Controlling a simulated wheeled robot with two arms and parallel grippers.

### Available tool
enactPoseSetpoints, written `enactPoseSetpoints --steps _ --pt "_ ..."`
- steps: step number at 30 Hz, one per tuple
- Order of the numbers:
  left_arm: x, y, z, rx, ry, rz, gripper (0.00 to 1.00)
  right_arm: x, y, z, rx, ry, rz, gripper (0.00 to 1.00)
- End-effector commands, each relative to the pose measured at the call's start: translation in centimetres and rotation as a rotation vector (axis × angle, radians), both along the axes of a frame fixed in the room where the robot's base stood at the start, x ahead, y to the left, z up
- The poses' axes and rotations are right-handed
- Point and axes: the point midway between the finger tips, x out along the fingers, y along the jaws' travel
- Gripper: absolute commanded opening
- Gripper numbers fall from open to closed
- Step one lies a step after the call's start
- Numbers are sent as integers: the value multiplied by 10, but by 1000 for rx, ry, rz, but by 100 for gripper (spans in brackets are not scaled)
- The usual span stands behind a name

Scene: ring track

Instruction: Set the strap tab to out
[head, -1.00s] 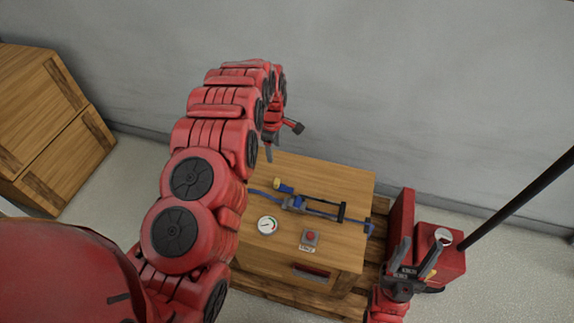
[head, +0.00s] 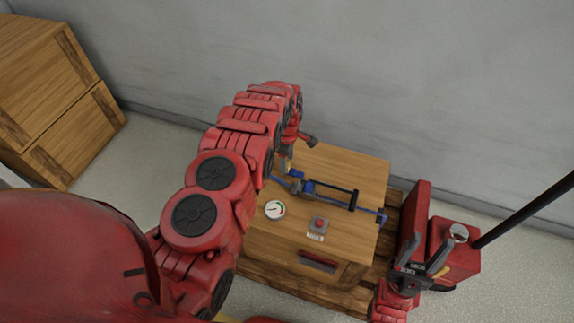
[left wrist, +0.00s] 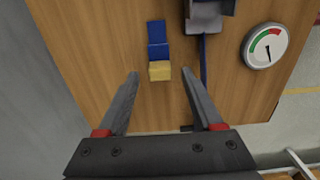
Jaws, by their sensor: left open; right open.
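The strap tab (left wrist: 158,58) is a short blue strip with a yellow end, lying against the wooden top in the left wrist view. A grey and blue buckle (left wrist: 207,12) is beside it to the right, with a blue strap (left wrist: 204,62). My left gripper (left wrist: 160,74) is open, its fingertips on either side of the yellow end with gaps on both sides. I cannot tell its height over the tab. In the head view my left gripper (head: 285,158) is over the box top and hides the yellow end. My right gripper (head: 424,264) is open and empty, right of the box.
The wooden box (head: 345,168) carries a round gauge (head: 275,209), a red button (head: 319,223) and a black bracket (head: 354,199) over the strap. A red machine (head: 455,245) with a black pole stands right. Wooden crates (head: 60,130) stand left.

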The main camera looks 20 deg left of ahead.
Motion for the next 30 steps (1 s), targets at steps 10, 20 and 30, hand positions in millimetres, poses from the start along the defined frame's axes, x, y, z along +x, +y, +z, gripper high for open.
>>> enactPoseSetpoints --steps 10,20,30 --pt "0 0 -24 0 1 -1 68 0 0 -3 0 0 0 50" --pt "0 0 -24 0 1 -1 51 0 0 -2 0 0 0 50" --pt "0 0 -24 0 1 -1 0 0 0 -2 0 0 0 50"
